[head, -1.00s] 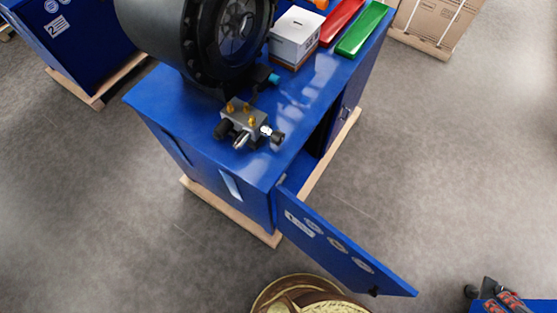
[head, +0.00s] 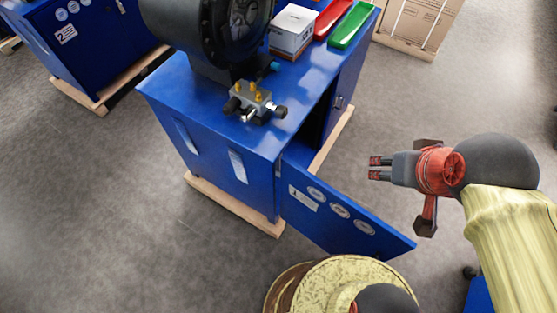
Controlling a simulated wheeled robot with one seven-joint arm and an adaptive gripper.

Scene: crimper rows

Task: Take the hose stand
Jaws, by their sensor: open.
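My gripper (head: 375,168) is at the right of the head view, pointing left, with its two dark, red-marked fingers apart. Nothing shows between them. It appears above the grey floor, to the right of the blue cabinet (head: 205,110) and its open door (head: 342,212). I cannot make out a hose stand for certain in this view. The black round crimper head (head: 180,30) stands on the cabinet, and a grey valve block with brass fittings (head: 253,97) sits in front of it.
The cabinet's door swings out toward the lower right, below and left of my gripper. A white box (head: 290,38), red tray (head: 331,15) and green tray (head: 352,25) sit on the cabinet top. A cardboard carton (head: 415,22) stands behind. Grey floor is open at right.

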